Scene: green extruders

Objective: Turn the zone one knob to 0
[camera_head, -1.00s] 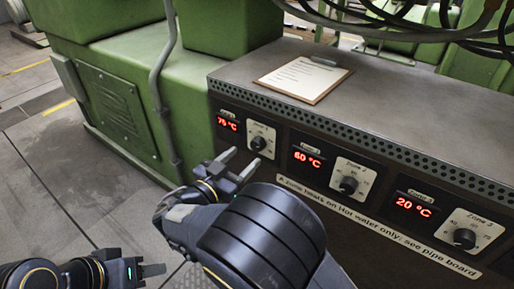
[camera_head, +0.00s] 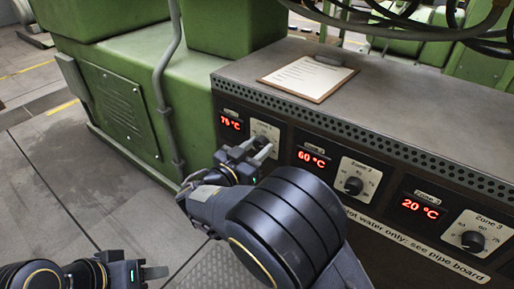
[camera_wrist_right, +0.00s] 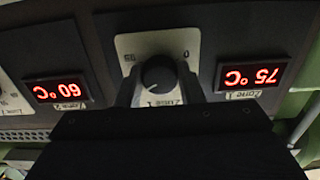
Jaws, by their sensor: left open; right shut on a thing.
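The zone one knob (camera_wrist_right: 158,74) is round and black on a white plate, seen upside down in the right wrist view. A light mark on it points to the lower left there; a 0 is printed at the plate's upper right. Its display (camera_wrist_right: 251,76) reads 75 °C. My right gripper (camera_wrist_right: 159,84) is shut on the knob, one finger on each side. In the head view the right gripper (camera_head: 260,146) partly hides the knob under the zone one plate (camera_head: 265,128). My left gripper (camera_head: 153,272) is open and empty, low at the left, well away from the panel.
The zone two knob (camera_head: 353,186) with a 60 °C display and the zone three knob (camera_head: 472,241) with a 20 °C display lie to the right. A clipboard (camera_head: 308,76) lies on the cabinet top. A grey pipe (camera_head: 166,105) runs down the green machine. The floor is clear.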

